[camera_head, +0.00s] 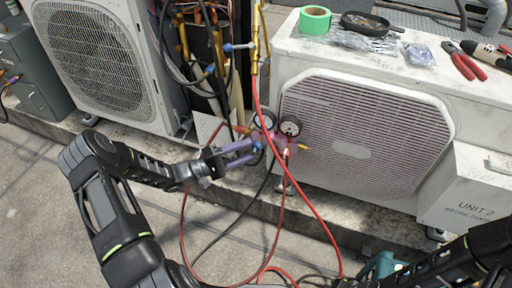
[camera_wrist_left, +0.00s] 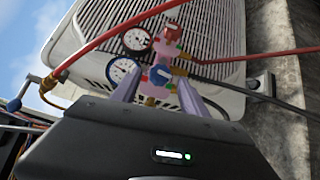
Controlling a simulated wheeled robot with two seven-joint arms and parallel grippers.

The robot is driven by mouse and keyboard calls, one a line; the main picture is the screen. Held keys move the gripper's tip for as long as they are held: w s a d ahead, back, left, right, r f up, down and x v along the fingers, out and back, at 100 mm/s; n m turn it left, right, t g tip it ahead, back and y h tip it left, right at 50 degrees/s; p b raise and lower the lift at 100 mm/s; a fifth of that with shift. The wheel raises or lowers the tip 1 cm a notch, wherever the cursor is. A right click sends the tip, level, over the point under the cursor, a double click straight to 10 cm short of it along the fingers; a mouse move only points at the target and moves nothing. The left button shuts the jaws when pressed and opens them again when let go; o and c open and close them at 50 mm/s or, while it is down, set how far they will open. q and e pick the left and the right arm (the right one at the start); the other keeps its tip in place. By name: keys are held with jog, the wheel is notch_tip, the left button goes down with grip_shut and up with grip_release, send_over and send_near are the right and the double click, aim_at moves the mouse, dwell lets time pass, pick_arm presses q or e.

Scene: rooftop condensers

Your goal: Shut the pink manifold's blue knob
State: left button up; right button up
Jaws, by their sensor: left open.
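The pink manifold (camera_head: 272,143) hangs in front of the right condenser, with two round gauges on it. It also shows in the left wrist view (camera_wrist_left: 172,50). Its blue knob (camera_wrist_left: 160,75) faces the wrist camera; in the head view the blue knob (camera_head: 257,147) is small, at the manifold's left side. A red knob (camera_wrist_left: 172,32) is at the other end. My left gripper (camera_head: 251,152) is open, its purple fingers reaching toward the blue knob. In the left wrist view the fingers stand either side of the knob; whether they touch it I cannot tell. My right gripper is not visible.
Red hoses (camera_head: 310,207) and a black hose (camera_head: 245,205) hang from the manifold. The right condenser (camera_head: 365,130) stands close behind it. Green tape (camera_head: 315,20), a dark pan (camera_head: 364,23) and red pliers (camera_head: 463,66) lie on its top.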

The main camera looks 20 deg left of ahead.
aim_at(252, 148)
pick_arm(q)
jog(key=x, duration=0.4)
jog(key=shift+w, duration=0.1)
jog(key=shift+c, duration=0.5)
grip_shut()
